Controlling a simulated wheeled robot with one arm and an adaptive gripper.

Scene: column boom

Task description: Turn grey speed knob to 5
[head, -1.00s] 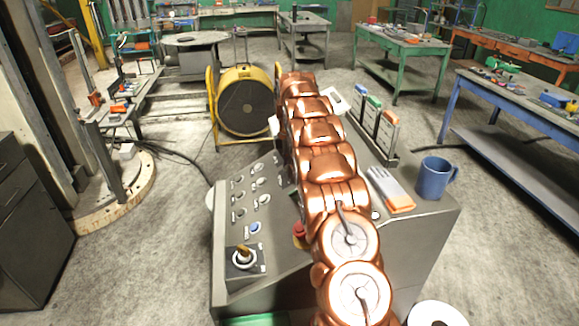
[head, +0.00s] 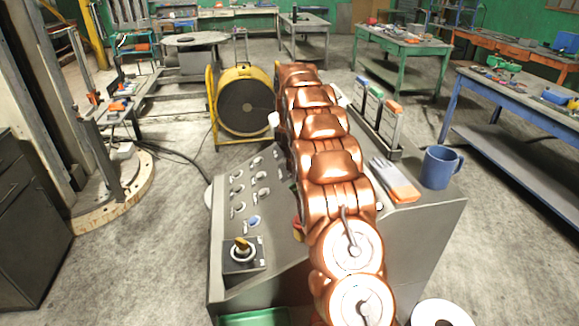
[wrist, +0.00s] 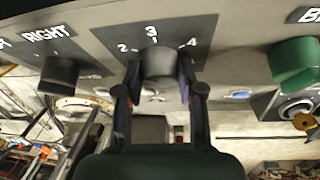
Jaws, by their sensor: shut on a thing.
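In the wrist view, the grey speed knob (wrist: 158,64) sits on a dark scale plate (wrist: 112,37) with the numerals 2, 3 and 4 visible around it. The 3 is directly above the knob in the picture. The 5 is not visible, and I cannot read the knob's pointer. My gripper (wrist: 160,79) has one finger on each side of the knob and is shut on it. In the head view my copper-coloured arm reaches over the console and hides the knob and the fingers.
In the wrist view, a black knob (wrist: 59,75) marked RIGHT is at left and a green knob (wrist: 293,63) at right. In the head view, the console (head: 428,232) holds a blue mug (head: 437,167), a glove (head: 394,180), and a yellow-black selector (head: 242,246). A yellow fan (head: 242,100) stands behind.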

